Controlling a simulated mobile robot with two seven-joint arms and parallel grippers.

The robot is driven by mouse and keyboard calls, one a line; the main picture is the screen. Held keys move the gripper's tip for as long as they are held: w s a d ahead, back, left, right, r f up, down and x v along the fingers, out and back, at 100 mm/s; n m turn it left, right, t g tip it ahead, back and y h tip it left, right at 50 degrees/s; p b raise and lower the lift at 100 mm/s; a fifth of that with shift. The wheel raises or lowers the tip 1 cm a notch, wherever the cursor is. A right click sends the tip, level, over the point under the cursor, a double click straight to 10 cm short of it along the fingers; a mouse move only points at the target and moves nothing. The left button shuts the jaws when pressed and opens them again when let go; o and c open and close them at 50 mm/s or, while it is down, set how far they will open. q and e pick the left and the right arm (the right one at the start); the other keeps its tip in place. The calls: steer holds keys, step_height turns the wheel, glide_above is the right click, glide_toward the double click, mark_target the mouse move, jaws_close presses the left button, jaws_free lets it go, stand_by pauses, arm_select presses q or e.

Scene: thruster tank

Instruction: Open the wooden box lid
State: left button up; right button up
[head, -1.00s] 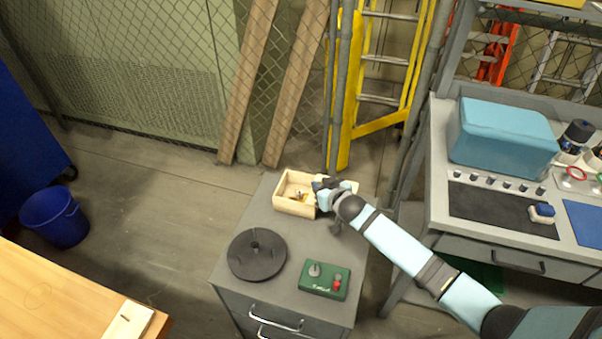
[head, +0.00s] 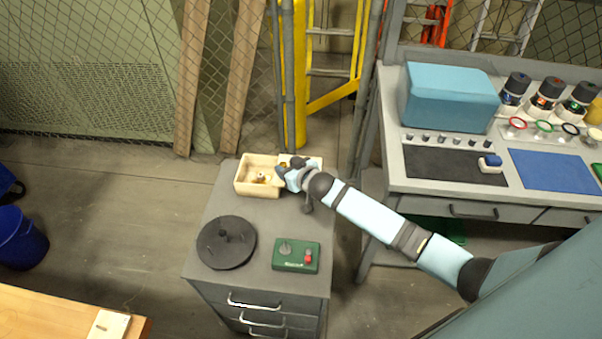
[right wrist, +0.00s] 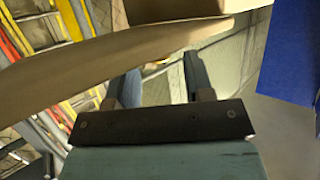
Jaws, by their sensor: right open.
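The wooden box (head: 243,188) stands at the back of a grey drawer cabinet. Its inside shows, with a small gold-coloured thing in it. A pale wooden piece (head: 315,161), apparently the lid, shows to the right of the box, partly hidden by my right gripper. My right gripper (head: 283,172) is at the box's right side. In the right wrist view, its fingers (right wrist: 157,80) are apart with nothing seen between them. A pale wooden surface (right wrist: 120,55) crosses close above them; I cannot tell whether they touch it. My left gripper is not in view.
On the cabinet top (head: 262,221), a black round disc (head: 227,243) and a green control box (head: 297,256) stand in front of the box. A workbench (head: 395,163) with a blue case (head: 450,97) is on the right. A blue bin (head: 20,240) stands on the floor at left.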

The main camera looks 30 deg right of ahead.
steer(key=v, duration=1.2)
steer(key=shift+s, duration=0.25)
steer(key=shift+r, duration=0.1)
steer(key=s+a+g+p, duration=0.1)
steer(key=s+a+p, duration=0.2)
steer(key=s, duration=0.7)
steer(key=s+a+f+g+p, duration=0.1)
steer(key=s+a+p, duration=0.3)
steer(key=s, duration=0.7)
steer(key=shift+s+a+f+n+y, duration=0.2)
steer(key=shift+a+f+n+y, duration=0.1)
steer(key=shift+a+n, duration=0.15)
stand_by(0.3)
